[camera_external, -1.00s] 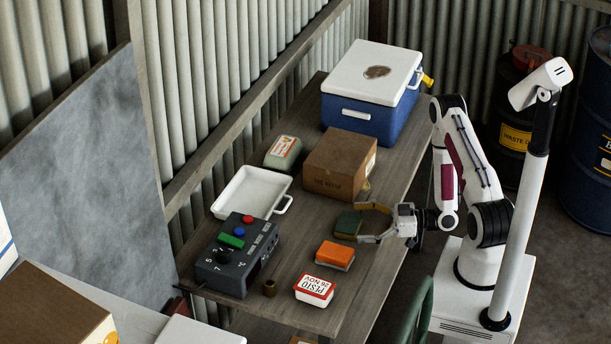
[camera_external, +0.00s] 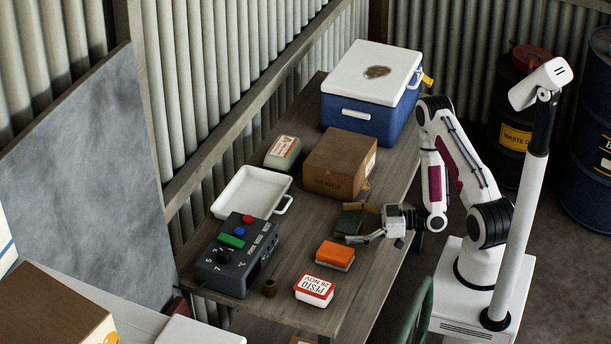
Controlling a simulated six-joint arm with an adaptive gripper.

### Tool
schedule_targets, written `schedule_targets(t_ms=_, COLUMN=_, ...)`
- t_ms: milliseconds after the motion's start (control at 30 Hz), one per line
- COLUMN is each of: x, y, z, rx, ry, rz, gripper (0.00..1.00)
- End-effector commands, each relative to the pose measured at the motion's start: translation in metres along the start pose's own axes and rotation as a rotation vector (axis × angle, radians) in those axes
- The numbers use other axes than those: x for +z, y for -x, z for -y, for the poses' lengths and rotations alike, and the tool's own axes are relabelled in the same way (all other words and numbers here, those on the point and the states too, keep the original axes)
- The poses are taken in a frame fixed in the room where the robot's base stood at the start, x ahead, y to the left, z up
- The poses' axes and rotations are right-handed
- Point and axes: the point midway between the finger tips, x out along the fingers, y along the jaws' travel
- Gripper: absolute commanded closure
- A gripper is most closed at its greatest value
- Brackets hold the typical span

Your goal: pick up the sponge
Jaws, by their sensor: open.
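The sponge (camera_external: 347,222), a small block with a dark green top, lies on the wooden table (camera_external: 300,215) in front of the brown cardboard box. My gripper (camera_external: 352,224) reaches in from the right at about table height. Its jaws are open, one finger on the far side of the sponge and one on the near side. The sponge's right end is partly hidden by the fingers. I cannot tell whether either finger touches it.
The cardboard box (camera_external: 340,165) stands close behind the far finger. An orange-topped block (camera_external: 334,256) and a red-and-white tub (camera_external: 314,291) lie nearer. A white tray (camera_external: 250,192), a dark control box (camera_external: 236,262) and a blue cooler (camera_external: 368,115) are also on the table.

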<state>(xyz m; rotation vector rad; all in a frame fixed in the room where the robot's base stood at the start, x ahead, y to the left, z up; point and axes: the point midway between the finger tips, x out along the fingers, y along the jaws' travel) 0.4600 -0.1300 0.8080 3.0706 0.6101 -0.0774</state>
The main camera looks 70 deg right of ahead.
Motion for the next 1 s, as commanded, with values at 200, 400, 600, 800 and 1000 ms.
schedule_targets(t_ms=200, x=0.000, y=0.000, z=0.000, rx=0.000, ry=0.000, rz=0.000, gripper=0.32)
schedule_targets(t_ms=400, x=0.000, y=0.000, z=0.000, rx=0.000, ry=0.000, rz=0.000, gripper=0.32)
schedule_targets(t_ms=600, x=0.000, y=0.000, z=0.000, rx=0.000, ry=0.000, rz=0.000, gripper=0.32)
schedule_targets(t_ms=800, x=-0.005, y=0.000, z=0.000, rx=0.000, ry=0.000, rz=0.000, gripper=0.32)
schedule_targets(t_ms=1000, x=-0.018, y=0.001, z=0.000, rx=0.000, ry=0.002, rz=0.000, gripper=0.32)
